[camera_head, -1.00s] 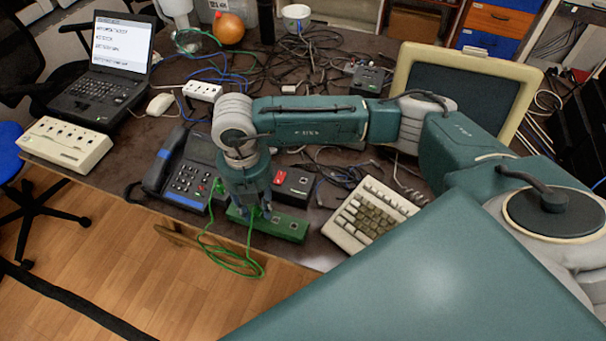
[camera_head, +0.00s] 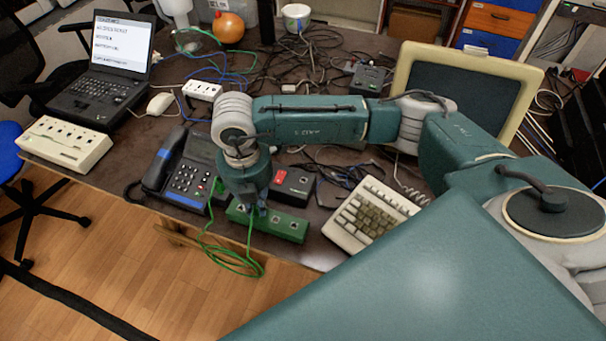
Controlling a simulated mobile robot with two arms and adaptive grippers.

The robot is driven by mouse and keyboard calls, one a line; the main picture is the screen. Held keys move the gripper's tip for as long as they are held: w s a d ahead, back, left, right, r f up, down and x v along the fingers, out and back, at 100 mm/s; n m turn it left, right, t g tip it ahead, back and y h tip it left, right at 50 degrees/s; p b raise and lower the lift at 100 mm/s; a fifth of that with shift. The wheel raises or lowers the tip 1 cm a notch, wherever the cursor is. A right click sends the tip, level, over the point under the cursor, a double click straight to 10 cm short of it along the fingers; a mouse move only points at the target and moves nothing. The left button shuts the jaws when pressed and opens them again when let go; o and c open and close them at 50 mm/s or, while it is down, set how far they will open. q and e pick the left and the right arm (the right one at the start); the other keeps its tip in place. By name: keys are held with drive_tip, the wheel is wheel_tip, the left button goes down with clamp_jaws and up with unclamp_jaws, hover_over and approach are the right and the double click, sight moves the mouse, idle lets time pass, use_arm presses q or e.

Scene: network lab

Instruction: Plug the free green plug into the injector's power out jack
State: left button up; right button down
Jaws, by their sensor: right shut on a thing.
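The green injector (camera_head: 285,226) lies near the table's front edge, with square jacks showing on its top. My right gripper (camera_head: 254,212) points down over the injector's left part and is shut on the green plug, which is mostly hidden between the fingers. A green cable (camera_head: 232,262) runs down from there and loops over the table's front edge. I cannot tell whether the plug is in a jack or just above it. Another end of green cable (camera_head: 217,186) shows beside the desk phone. My left gripper is not in view.
A desk phone (camera_head: 188,178) stands left of the injector. A black box with a red switch (camera_head: 280,177) sits behind it, and a beige keyboard (camera_head: 368,214) to the right. Dark cables (camera_head: 300,60) lie tangled at the back. A beige monitor (camera_head: 455,92) stands back right.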

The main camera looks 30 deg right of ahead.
drive_tip(key=shift+r, duration=0.2)
drive_tip(key=shift+r+p, duration=1.3)
drive_tip(key=shift+r, duration=0.65)
drive_tip(key=shift+d+r+p, duration=0.2)
drive_tip(key=shift+d+p, duration=0.1)
drive_tip(key=shift+p, duration=0.1)
drive_tip(key=w+d+r+p, duration=0.1)
drive_tip(key=d+r+p, duration=0.1)
drive_tip(key=d+p, duration=0.4)
drive_tip(key=p, duration=0.2)
hover_over(304, 183)
drive_tip(key=shift+w+d+f+b, duration=0.1)
drive_tip(key=shift+w+f+b, duration=0.05)
drive_tip(key=shift+f+b, duration=0.85)
drive_tip(key=shift+w+d+f+b, duration=0.15)
drive_tip(key=shift+f+b, duration=0.5)
drive_tip(key=shift+f, duration=0.5)
